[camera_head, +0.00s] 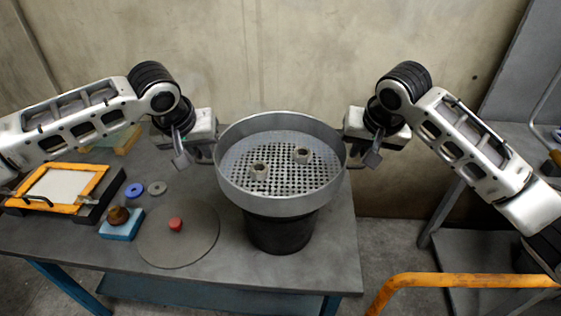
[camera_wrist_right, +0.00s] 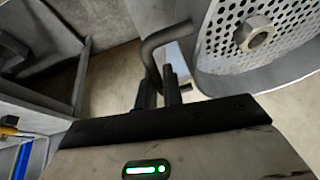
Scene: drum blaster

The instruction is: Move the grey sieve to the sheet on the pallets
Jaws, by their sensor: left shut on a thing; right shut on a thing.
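The grey sieve (camera_head: 232,187) is a round metal pan with a perforated floor, level above a black drum (camera_head: 280,232) on the table. Two small nut-like pieces (camera_head: 259,170) (camera_head: 302,154) lie in it; one shows in the right wrist view (camera_wrist_right: 254,34). My left gripper (camera_head: 208,150) is shut on the sieve's left side, its handle mostly hidden. My right gripper (camera_head: 353,152) is shut on the bent rod handle (camera_wrist_right: 160,42) at the right side. I cannot tell whether the sieve touches the drum. I cannot make out a sheet on pallets.
On the grey table (camera_head: 215,258) left of the drum lie a round disc (camera_head: 160,240) with a red knob, a blue block (camera_head: 122,226), small rings and an orange-framed screen (camera_head: 85,172). An orange rail (camera_head: 450,281) and grey shelving (camera_head: 480,250) stand at right. A wall closes the back.

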